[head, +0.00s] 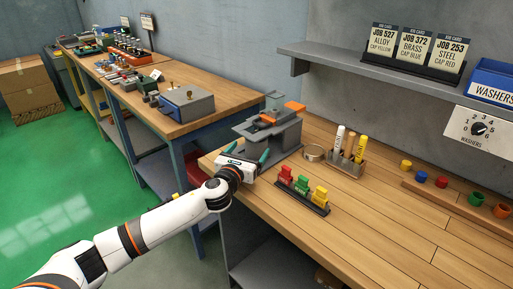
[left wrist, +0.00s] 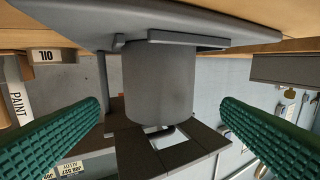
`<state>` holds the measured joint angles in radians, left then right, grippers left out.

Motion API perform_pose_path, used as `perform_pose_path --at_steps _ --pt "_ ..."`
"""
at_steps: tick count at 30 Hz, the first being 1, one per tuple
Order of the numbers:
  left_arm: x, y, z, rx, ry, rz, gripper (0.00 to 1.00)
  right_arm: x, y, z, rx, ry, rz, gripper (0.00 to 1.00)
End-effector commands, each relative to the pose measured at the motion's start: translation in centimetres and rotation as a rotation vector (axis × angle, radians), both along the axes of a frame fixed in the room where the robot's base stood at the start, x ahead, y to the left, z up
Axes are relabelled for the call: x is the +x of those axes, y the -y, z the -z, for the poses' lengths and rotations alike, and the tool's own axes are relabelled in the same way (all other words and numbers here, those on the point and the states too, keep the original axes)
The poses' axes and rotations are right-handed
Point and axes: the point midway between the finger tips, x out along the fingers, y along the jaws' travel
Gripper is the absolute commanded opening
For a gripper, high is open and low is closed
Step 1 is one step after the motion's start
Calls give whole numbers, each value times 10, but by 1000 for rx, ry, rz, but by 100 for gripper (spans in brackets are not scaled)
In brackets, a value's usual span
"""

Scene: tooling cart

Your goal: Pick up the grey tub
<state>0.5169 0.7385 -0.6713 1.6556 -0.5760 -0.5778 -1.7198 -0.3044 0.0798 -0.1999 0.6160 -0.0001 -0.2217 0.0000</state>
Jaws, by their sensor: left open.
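A grey cylinder (left wrist: 160,85), which looks like the grey tub, shows in the middle of the left wrist view, where the picture is upside down. It stands against a grey plate (left wrist: 70,20). In the head view I cannot tell the tub apart from the grey bench machine (head: 285,136). My left gripper (head: 246,153) is at the near-left side of that machine. It is open and empty, with green-padded fingers (left wrist: 160,112) spread to either side of the cylinder and a visible gap on both sides. My right gripper is not in view.
On the bench right of the machine are a metal ring (head: 313,153), a marker holder (head: 346,163) and a rack of coloured tags (head: 303,194). Coloured caps (head: 441,181) sit on a wooden strip. A shelf (head: 340,66) overhangs the back. The bench's front right is clear.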

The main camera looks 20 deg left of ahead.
Motion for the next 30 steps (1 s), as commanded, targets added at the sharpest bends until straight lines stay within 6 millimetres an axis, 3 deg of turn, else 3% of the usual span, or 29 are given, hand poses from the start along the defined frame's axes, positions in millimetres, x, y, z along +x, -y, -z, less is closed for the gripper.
perform_pose_path --at_steps 9,18,27,30 --pt "42 0 2 0 1 -2 88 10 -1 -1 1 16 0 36" --pt "45 -1 3 1 -1 -1 88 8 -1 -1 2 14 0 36" --pt "45 -1 3 0 -1 -1 39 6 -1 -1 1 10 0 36" --pt "45 -1 2 0 1 -1 39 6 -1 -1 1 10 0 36"
